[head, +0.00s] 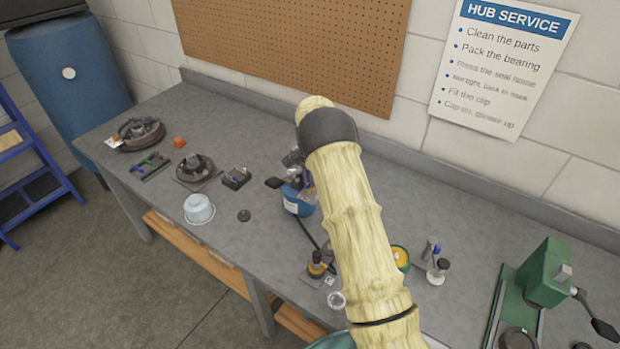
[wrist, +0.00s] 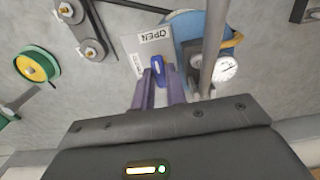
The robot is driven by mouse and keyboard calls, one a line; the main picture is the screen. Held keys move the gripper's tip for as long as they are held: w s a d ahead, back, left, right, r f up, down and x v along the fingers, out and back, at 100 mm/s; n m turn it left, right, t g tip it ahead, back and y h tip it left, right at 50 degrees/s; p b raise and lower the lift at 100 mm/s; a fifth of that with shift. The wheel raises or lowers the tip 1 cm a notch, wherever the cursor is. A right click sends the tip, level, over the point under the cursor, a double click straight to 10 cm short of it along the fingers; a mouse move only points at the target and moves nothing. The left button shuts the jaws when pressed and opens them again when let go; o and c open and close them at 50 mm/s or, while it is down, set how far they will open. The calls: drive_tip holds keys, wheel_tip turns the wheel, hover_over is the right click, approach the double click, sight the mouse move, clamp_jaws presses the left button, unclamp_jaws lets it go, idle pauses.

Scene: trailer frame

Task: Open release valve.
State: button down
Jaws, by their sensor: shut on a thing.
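The release valve has a small blue lever (wrist: 157,71) in front of a grey plate (wrist: 133,45). The plate has an OPEN label (wrist: 155,36) and a second label at its left side, too small to read. My gripper (wrist: 158,78) has its two purple fingers closed on the blue lever, one on each side. A round white gauge (wrist: 226,68) stands right of the lever, beside a grey rod. In the head view the blue unit (head: 299,200) stands on the bench, partly behind my arm, which hides the valve and most of my gripper.
A white bowl (head: 199,209), dark hub parts (head: 195,168) and a small black box (head: 236,177) lie left on the bench (head: 262,255). A green press (head: 545,275) stands at right. A green and yellow spool (wrist: 36,66) lies left in the wrist view.

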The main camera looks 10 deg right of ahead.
drive_tip(key=shift+w, duration=0.1)
drive_tip(key=c, duration=1.4)
unclamp_jaws()
drive_tip(key=shift+c, duration=0.2)
drive_tip(key=shift+r, duration=0.1)
wheel_tip(320, 180, up, 17)
drive_tip(key=b, duration=0.3)
drive_tip(key=shift+r, duration=0.15)
drive_tip(key=s+f+n+t, duration=0.1)
drive_tip(key=s+f+n, duration=0.1)
drive_tip(key=s, duration=0.9)
drive_tip(key=s+f+n, duration=0.2)
drive_tip(key=s+n, duration=0.2)
drive_tip(key=s, duration=0.7)
drive_tip(key=s+f+n+t, duration=0.1)
drive_tip(key=s+f+n, duration=0.2)
drive_tip(key=s, duration=0.8)
drive_tip(key=shift+s+d+t, duration=0.2)
drive_tip(key=shift+t, duration=0.1)
